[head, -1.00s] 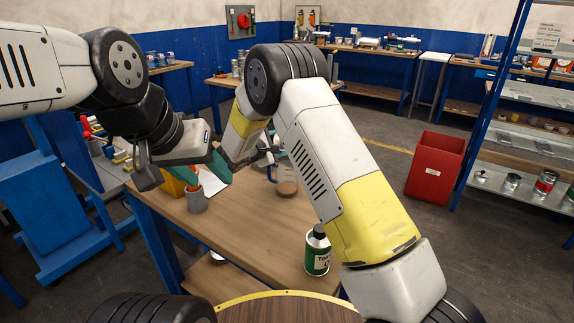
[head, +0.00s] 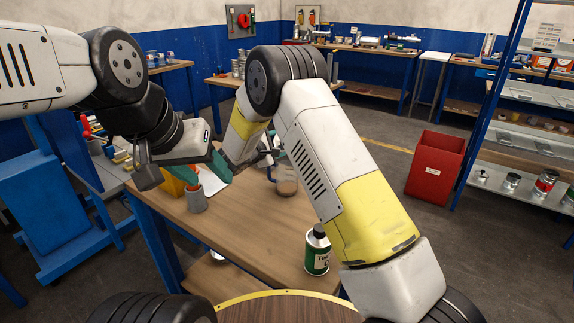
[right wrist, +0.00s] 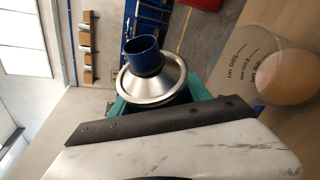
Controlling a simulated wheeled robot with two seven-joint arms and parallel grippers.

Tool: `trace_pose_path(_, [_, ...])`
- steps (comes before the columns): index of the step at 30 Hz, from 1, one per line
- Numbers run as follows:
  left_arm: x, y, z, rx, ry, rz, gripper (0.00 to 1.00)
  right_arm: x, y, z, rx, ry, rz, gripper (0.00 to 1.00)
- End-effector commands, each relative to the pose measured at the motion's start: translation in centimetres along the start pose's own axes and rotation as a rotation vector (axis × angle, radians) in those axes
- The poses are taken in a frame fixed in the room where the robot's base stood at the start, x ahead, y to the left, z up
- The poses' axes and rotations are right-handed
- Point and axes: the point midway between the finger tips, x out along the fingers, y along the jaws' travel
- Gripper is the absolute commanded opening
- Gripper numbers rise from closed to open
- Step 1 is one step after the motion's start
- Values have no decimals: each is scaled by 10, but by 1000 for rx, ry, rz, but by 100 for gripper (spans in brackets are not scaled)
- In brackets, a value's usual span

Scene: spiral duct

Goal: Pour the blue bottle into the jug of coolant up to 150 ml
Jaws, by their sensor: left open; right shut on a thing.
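The jug (head: 286,187) is clear, with a handle and a light brown liquid low inside. It stands on the wooden table and shows large in the right wrist view (right wrist: 262,62), with dark ml marks. The bottle (right wrist: 153,80) has a blue neck and a shiny metal shoulder. My right gripper (right wrist: 165,103) is shut on it, beside the jug. The bottle seems tilted; the exact angle is unclear, and I see no stream. In the head view my right arm hides most of the bottle. My left gripper (head: 222,168) is open and empty, left of the jug.
A grey cup (head: 196,200) with orange-handled things stands below my left gripper. A green can with a black cap (head: 317,253) stands near the table's front right. The table (head: 245,235) is clear between them. A red bin (head: 434,168) stands on the floor.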

Motion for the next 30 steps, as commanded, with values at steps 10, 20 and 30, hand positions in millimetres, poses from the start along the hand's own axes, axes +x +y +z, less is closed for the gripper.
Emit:
trace_pose_path(10, [0,0,0,0,0,0,51,0,0,-1,25,1,11,0])
trace_pose_path(20, [0,0,0,0,0,0,51,1,1,-1,43,2,19,0])
trace_pose_path(30, [0,0,0,0,0,0,51,0,2,-1,63,3,26,0])
